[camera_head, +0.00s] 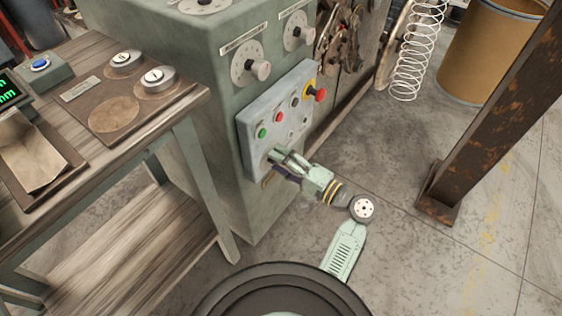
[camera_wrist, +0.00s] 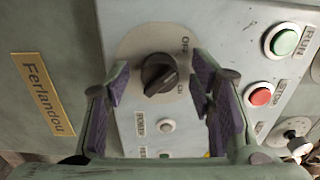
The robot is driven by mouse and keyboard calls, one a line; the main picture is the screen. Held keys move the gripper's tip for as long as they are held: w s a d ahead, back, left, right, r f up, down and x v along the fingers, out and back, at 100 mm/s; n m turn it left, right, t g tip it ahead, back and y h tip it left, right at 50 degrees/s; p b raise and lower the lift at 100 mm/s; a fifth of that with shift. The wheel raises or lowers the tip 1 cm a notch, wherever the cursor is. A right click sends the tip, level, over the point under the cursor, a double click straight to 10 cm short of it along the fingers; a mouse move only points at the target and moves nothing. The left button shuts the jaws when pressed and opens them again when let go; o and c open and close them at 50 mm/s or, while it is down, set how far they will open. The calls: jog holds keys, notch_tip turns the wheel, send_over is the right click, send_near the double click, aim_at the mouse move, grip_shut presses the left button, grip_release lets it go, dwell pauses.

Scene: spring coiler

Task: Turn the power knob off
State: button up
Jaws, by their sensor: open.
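The power knob (camera_wrist: 158,75) is a dark rotary knob on a round grey plate in the wrist view. "OFF" is printed at its upper right and "ON" at its right. Its raised ridge looks slanted from lower left to upper right; its exact setting is unclear. My gripper (camera_wrist: 163,88) is open, with purple-padded fingers on either side of the knob and gaps visible between them. In the head view my gripper (camera_head: 279,161) is at the lower left of the grey control panel (camera_head: 250,158) and hides the knob.
The panel also has a green RUN button (camera_wrist: 285,42), a red STOP button (camera_wrist: 260,96) and a red emergency button (camera_head: 319,95) on yellow. A wooden-topped table (camera_head: 105,125) stands at left. A rusty post (camera_head: 490,110) stands at right, with bare floor between it and the machine.

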jog(key=shift+s+d, duration=0.1)
jog(key=shift+d, duration=0.05)
jog(key=v, duration=1.1)
jog(key=shift+s+d, duration=0.2)
jog(key=shift+d, duration=0.1)
